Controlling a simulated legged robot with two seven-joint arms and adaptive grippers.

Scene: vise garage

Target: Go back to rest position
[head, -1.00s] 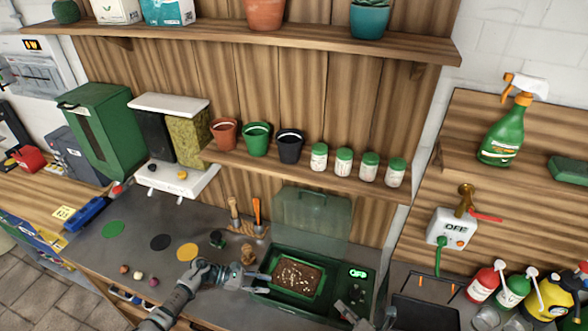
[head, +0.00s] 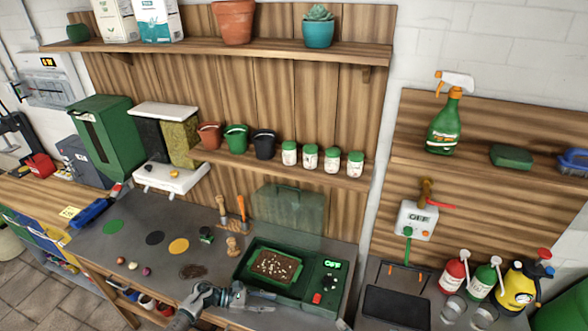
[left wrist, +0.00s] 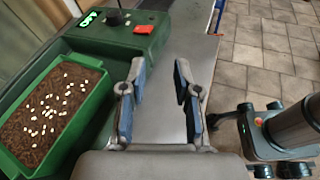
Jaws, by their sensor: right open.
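My left gripper (head: 262,302) is low in the head view, in front of the green seed propagator (head: 240,282), apart from its front edge. In the left wrist view its two blue-padded fingers (left wrist: 160,75) stand apart with nothing between them, over the grey bench top. The green tray of soil (head: 275,267) with pale seeds sits in the propagator, to the left in the left wrist view. Only a small part of my right gripper (head: 342,325) shows at the bottom edge of the head view.
The propagator's clear lid (head: 290,212) stands raised behind it. Tiled floor is open beyond the bench edge.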

